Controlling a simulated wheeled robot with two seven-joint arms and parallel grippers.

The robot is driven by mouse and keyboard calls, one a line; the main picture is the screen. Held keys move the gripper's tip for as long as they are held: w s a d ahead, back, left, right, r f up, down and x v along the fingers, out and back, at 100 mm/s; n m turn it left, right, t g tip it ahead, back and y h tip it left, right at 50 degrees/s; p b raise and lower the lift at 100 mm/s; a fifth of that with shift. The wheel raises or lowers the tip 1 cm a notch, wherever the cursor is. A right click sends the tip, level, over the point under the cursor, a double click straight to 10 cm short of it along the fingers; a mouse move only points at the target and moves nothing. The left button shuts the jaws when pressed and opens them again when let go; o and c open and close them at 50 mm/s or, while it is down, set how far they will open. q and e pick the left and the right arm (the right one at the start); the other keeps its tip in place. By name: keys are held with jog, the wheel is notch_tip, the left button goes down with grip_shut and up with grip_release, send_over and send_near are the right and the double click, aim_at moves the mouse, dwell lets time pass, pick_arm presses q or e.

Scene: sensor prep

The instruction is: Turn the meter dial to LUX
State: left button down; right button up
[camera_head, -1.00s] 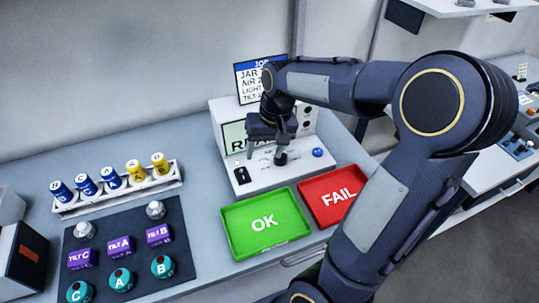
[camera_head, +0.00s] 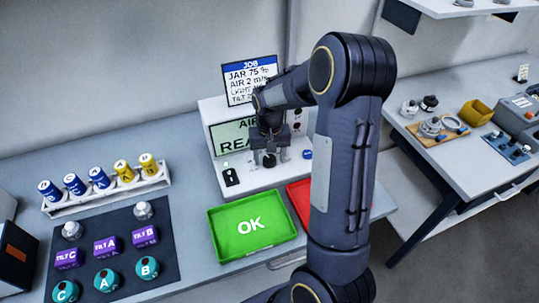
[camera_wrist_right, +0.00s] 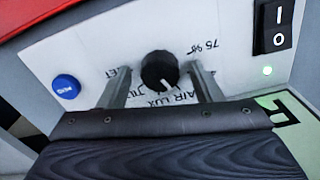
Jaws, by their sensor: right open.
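The meter (camera_head: 207,120) is a white box with a pale green display (camera_head: 229,136) reading "AIR" and "REA…", the rest hidden by my arm. Its black dial (camera_wrist_right: 158,70) has a white pointer mark, which points towards the printed "AIR" in the right wrist view. "LUX" is printed beside AIR, then a partly hidden word, and "75 %" is on the other side. My right gripper (camera_head: 269,150) is at the dial. In the right wrist view its two fingers stand open on either side of the dial, with gaps visible. My left gripper is not in view.
A green OK tray (camera_head: 230,245) and a red FAIL tray (camera_head: 298,200), mostly hidden by my arm, lie in front. Jars in a rack (camera_head: 108,193) stand left.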

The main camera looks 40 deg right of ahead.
jog(key=shift+c, duration=0.3)
jog(key=c, duration=0.9)
jog(key=shift+c, duration=0.2)
jog(key=shift+m, duration=0.4)
jog(key=m, duration=0.3)
jog(key=shift+m, duration=2)
jog(key=o, duration=1)
